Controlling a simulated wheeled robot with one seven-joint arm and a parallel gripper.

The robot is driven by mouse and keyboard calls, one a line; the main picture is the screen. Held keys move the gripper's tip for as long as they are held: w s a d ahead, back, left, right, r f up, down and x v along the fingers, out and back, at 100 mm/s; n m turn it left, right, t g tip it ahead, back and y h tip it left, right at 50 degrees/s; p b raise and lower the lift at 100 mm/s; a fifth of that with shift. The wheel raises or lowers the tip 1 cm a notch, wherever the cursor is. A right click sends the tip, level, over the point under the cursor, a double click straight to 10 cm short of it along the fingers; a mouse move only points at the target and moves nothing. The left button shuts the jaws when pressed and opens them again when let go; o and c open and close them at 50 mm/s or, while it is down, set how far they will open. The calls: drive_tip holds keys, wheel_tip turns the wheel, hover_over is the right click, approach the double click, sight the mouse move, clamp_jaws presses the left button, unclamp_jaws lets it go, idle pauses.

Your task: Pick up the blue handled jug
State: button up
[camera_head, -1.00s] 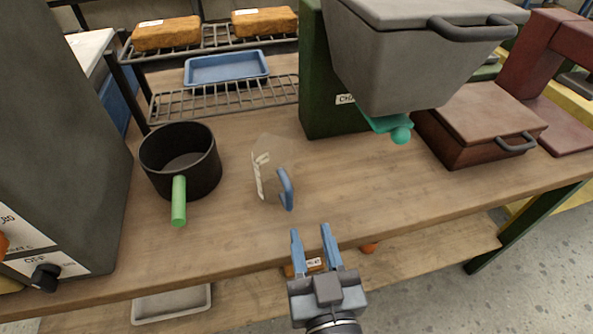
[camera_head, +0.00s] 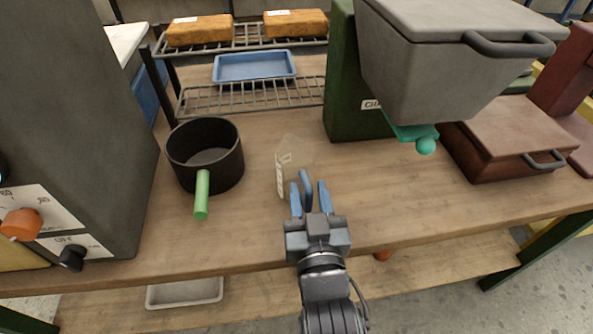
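The jug (camera_head: 292,152) stands on the wooden worktop, with a clear, faint body and a pale marked strip on its side. Its blue handle (camera_head: 305,182) points toward me. My gripper (camera_head: 309,189) is open, with its two blue fingers reaching over the worktop. In this view the handle shows between the fingers, with a gap on either side. I cannot tell whether the fingers are level with it. The lower end of the handle is partly hidden by my gripper.
A black pot (camera_head: 206,158) with a green handle stands left of the jug. A grey machine (camera_head: 75,120) is at far left. A wire rack (camera_head: 250,95) is behind. A grey hopper on a green stand (camera_head: 352,115) and a reddish-brown box (camera_head: 510,135) stand right.

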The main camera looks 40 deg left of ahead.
clamp_jaws()
drive_tip(key=shift+r, duration=0.15)
idle(0.4)
